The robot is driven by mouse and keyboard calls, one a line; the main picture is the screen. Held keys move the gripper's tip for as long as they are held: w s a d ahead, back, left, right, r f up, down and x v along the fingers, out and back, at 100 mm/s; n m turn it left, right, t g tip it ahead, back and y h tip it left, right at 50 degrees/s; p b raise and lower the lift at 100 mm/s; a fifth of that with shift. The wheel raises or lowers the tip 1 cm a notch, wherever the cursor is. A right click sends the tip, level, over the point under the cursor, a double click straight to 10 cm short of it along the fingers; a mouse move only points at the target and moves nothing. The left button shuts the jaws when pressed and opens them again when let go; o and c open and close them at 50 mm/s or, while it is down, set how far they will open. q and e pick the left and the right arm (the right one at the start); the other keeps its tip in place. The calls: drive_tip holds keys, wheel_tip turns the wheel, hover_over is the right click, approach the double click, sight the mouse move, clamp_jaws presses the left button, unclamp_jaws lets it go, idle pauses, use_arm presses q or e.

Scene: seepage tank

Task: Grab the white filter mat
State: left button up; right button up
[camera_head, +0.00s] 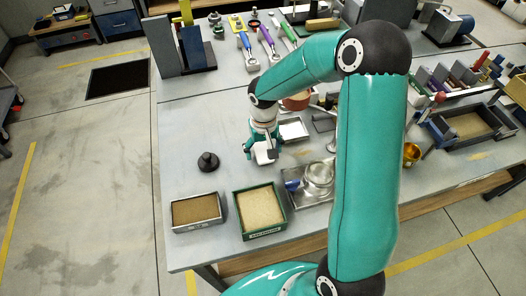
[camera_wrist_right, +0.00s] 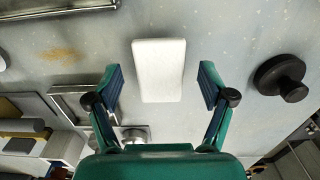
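The white filter mat (camera_wrist_right: 158,69) is a plain rectangular block lying on the grey tabletop in the right wrist view. In the head view the mat (camera_head: 264,157) shows as a small white patch just below my right gripper (camera_head: 262,147). In the wrist view my right gripper (camera_wrist_right: 160,80) is open, with one teal finger on each side of the mat and a clear gap on both sides. The fingers do not touch it. How high they are above the table is hard to tell. My left gripper is not in view.
A black knobbed weight (camera_head: 208,163) stands left of the gripper. A brown-filled tray (camera_head: 197,223) and a green sand box (camera_head: 238,214) stand at the table's front. A metal tray (camera_head: 309,204) holds a glass dish. Small metal tray (camera_head: 304,135) lies close behind.

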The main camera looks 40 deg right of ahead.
drive_tip(key=c, duration=0.9)
drive_tip(key=shift+r, duration=0.1)
